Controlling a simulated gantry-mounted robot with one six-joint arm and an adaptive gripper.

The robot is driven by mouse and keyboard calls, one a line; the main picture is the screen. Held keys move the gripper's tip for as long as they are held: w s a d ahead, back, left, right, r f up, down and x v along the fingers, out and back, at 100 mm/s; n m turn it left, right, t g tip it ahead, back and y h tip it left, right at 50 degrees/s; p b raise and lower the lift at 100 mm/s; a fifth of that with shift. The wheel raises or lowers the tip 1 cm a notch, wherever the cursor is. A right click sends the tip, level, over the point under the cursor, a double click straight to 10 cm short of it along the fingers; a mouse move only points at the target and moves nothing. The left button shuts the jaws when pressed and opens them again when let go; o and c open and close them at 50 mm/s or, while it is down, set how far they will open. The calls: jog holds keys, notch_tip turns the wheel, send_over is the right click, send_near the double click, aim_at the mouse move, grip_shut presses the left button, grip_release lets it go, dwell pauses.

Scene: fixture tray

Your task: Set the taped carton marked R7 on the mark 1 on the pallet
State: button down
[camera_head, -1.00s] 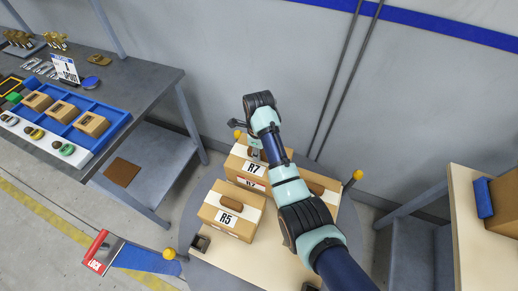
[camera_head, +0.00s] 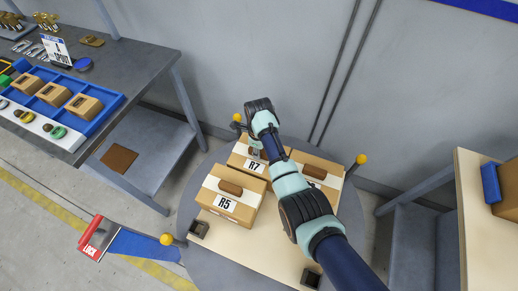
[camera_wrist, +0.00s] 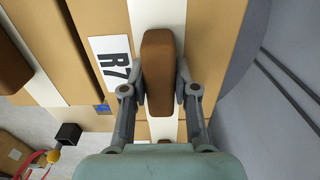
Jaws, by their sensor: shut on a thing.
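The taped carton R7 (camera_head: 241,158) has a white tape band, a printed label and a brown handle. In the wrist view, carton R7 (camera_wrist: 108,25) fills much of the middle. My gripper (camera_head: 257,152) is shut on its brown handle (camera_wrist: 159,70), with one finger on each side. The carton looks level at the back of the pallet (camera_head: 238,246), behind carton R5 (camera_head: 235,210). I cannot tell whether its underside touches anything. Mark 1 cannot be made out; a small blue patch (camera_wrist: 103,108) shows beside the carton in the wrist view.
Another handled carton (camera_head: 322,168) stands to the right, close to R7. Yellow-tipped posts, one at the right (camera_head: 361,159), and dark corner sockets (camera_head: 199,229) edge the pallet. A workbench (camera_head: 140,62) is at left, a wooden-topped table (camera_head: 478,235) at right, and the wall is behind.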

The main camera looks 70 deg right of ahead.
jog(key=shift+w, duration=0.1)
jog(key=c, duration=1.3)
grip_release()
jog(key=shift+f, duration=0.1)
jog(key=o, duration=0.4)
notch_tip(320, 180, up, 12)
jog(key=p, duration=0.4)
jog(key=shift+r, duration=0.2)
